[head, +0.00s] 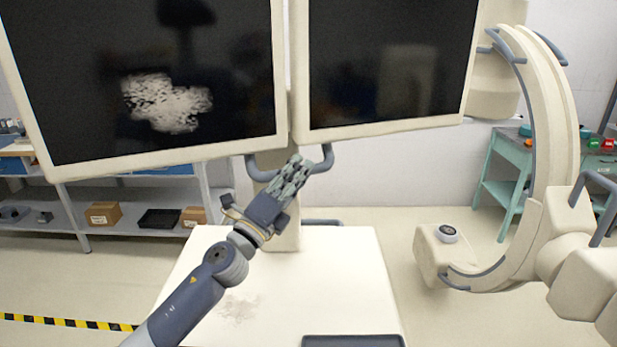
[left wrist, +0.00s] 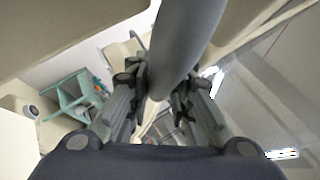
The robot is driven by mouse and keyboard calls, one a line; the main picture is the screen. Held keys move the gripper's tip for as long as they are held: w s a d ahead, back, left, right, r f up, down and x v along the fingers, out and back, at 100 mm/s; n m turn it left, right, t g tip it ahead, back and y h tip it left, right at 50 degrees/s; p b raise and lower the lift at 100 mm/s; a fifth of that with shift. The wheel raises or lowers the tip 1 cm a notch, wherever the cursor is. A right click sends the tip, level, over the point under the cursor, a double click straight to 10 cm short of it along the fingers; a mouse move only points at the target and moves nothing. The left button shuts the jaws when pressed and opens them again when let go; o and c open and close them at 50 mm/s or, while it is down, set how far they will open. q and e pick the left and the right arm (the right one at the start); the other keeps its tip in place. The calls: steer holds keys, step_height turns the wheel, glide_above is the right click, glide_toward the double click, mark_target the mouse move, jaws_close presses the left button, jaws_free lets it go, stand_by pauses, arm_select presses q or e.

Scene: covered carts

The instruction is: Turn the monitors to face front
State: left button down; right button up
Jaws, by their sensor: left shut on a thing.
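Two monitors with dark screens and cream frames hang side by side at the top of the head view: the left monitor (head: 150,75) and the right monitor (head: 385,60). They are angled differently, with their inner edges close at the central post. A blue-grey handle (head: 325,160) curves out below them at the post. My left gripper (head: 294,172) reaches up to this handle. In the left wrist view its fingers sit on both sides of the grey handle bar (left wrist: 185,45), shut on it. My right gripper is not in view.
A white cart top (head: 340,270) lies below the monitors, with a dark tray edge (head: 352,341) at its front. A large cream C-shaped arm (head: 550,130) stands right. Shelves with boxes (head: 103,214) stand behind left, and a green table (head: 500,185) behind right.

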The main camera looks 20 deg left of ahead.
mark_target(260, 183)
arm_select(q)
steer(key=a+m+h+b, duration=0.1)
steer(key=s+a+g+h+b, duration=0.1)
steer(key=h, duration=0.1)
steer(key=s+a+m+g+h+b, duration=0.1)
steer(key=a+b, duration=0.1)
steer(key=shift+s+a+f+m+h, duration=0.1)
steer(key=shift+s+f+m+h, duration=0.05)
steer(key=shift+f+m+h, duration=0.2)
steer(key=shift+s+a+r+m+g+h+b, duration=0.15)
steer(key=shift+s+a+m+g+h+b, duration=0.1)
steer(key=shift+a+g+h+b, duration=0.15)
steer(key=shift+r, duration=0.1)
steer(key=c, duration=1.6)
jaws_free()
steer(key=shift+o, duration=0.8)
